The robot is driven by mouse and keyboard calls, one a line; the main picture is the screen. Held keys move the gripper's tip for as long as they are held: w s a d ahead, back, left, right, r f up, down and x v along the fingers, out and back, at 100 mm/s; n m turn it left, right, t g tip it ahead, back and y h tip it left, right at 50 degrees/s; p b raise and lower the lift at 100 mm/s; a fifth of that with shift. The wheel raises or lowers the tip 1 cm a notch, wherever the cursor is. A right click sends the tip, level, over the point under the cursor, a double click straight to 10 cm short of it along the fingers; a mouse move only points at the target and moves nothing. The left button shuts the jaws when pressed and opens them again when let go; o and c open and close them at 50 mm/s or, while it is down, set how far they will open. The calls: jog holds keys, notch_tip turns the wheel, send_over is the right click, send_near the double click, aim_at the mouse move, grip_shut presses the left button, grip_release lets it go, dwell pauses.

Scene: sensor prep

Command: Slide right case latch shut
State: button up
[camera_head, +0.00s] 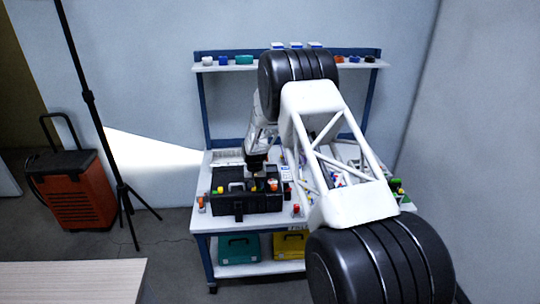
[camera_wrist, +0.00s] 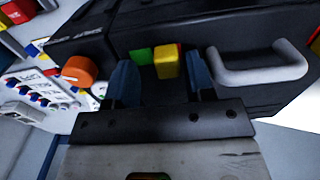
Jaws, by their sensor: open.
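The black case (camera_head: 232,204) stands on the workbench, with a grey handle (camera_head: 237,186) on its top. In the wrist view the handle (camera_wrist: 258,68) is right of my fingers. A yellow block (camera_wrist: 166,62) beside a green piece (camera_wrist: 142,56) looks like the right case latch; in the head view it lies right of the handle. My gripper (camera_wrist: 159,62) is open, its two blue-grey fingers on either side of these pieces. I cannot tell whether they touch. In the head view my gripper (camera_head: 256,170) is above the case's right half, partly hidden by my arm.
An orange knob (camera_wrist: 78,70) lies left of my fingers in the wrist view. Small coloured parts stand on the bench (camera_head: 203,222) around the case. A shelf (camera_head: 222,67) with small containers is behind. Teal and yellow boxes are below. My arm covers the bench's right side.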

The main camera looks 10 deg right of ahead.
jog(key=shift+d, duration=0.55)
jog(key=shift+d+r, duration=0.1)
jog(key=shift+r, duration=0.3)
jog(key=s+d+r, duration=0.1)
jog(key=s+r, duration=0.3)
jog(key=r, duration=0.4)
jog(key=s+d+r, duration=0.2)
jog(key=s+r, duration=0.3)
jog(key=r, duration=0.4)
jog(key=s+d+r, duration=0.2)
jog(key=s+r, duration=0.2)
jog(key=r, duration=0.5)
jog(key=shift+s+d+r+t, duration=0.15)
jog(key=shift+s+r+t, duration=0.1)
jog(key=shift+s+t, duration=0.15)
jog(key=shift+w+f, duration=0.1)
jog(key=w+a+f, duration=0.3)
jog(key=w+f, duration=0.3)
jog(key=f, duration=0.3)
jog(key=w+a+f, duration=0.3)
jog(key=w+f, duration=0.3)
jog(key=f, duration=0.4)
jog(key=shift+w+g, duration=0.3)
jog(key=shift+g, duration=0.1)
jog(key=shift+a+f, duration=0.1)
jog(key=shift+f, duration=3.8)
